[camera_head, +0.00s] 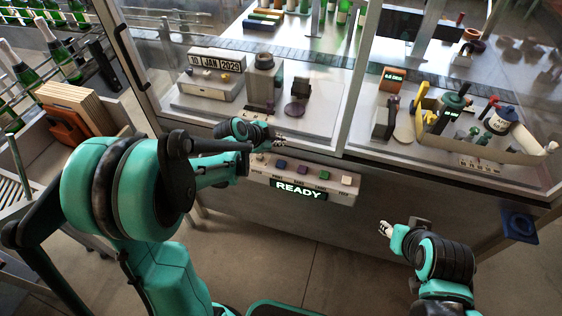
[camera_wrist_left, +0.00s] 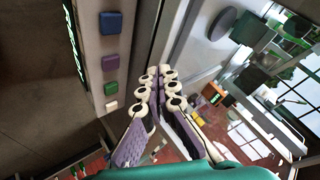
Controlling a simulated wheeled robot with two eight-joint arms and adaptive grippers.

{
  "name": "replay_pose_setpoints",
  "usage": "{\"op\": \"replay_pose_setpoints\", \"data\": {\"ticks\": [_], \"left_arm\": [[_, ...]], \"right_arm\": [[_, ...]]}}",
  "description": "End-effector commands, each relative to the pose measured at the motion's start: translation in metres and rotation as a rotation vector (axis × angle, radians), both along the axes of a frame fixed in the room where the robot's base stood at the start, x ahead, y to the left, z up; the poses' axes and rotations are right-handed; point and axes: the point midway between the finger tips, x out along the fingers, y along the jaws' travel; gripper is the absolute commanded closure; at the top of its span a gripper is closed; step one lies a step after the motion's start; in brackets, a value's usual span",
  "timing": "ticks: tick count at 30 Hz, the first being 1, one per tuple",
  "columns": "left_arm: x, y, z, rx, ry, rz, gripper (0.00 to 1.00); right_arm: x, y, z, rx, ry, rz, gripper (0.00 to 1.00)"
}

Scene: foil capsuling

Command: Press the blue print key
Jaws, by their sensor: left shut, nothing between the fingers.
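The key panel (camera_head: 340,191) on the front of the machine carries a row of coloured keys above a lit READY display (camera_head: 298,190). In the left wrist view the blue key (camera_wrist_left: 111,23) is at the top, above the purple key (camera_wrist_left: 110,62). My left gripper (camera_head: 283,140) is shut and empty, beside the row near its left end, apart from the blue key. Its fingers (camera_wrist_left: 159,76) show in the wrist view. My right gripper (camera_head: 385,229) hangs low at the right, its jaw state unclear.
Bottles (camera_head: 62,55) and a wooden crate (camera_head: 90,112) stand at the left. The floor (camera_head: 300,250) before the panel is clear.

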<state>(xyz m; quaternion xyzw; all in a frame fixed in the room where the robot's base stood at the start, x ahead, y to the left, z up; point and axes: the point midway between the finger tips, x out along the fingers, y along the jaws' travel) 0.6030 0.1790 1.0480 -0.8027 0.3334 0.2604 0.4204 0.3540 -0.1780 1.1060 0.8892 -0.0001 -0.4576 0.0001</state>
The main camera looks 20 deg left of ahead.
Motion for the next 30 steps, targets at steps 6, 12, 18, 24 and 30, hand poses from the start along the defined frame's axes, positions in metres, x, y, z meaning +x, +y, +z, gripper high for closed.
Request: {"op": "replay_pose_setpoints", "data": {"ticks": [6, 12, 18, 24, 30], "left_arm": [[0.002, 0.001, -0.001, 0.006, -0.006, -0.009, 1.0], [0.002, 0.0, -0.002, 0.006, -0.005, -0.008, 1.0], [0.001, 0.0, -0.011, 0.005, -0.005, -0.007, 1.0], [0.001, 0.0, -0.034, 0.005, -0.005, -0.007, 1.0], [0.001, 0.0, -0.065, 0.005, -0.005, -0.007, 1.0]], "right_arm": [[0.0, 0.0, 0.0, 0.0, 0.0, 0.0, 0.6], [0.0, 0.0, 0.0, 0.0, 0.0, 0.0, 0.6], [0.0, 0.0, -0.008, 0.0, 0.0, 0.0, 0.6], [0.0, 0.0, -0.026, 0.0, 0.0, 0.0, 0.6], [0.0, 0.0, -0.049, 0.0, 0.0, 0.0, 0.6]]}}
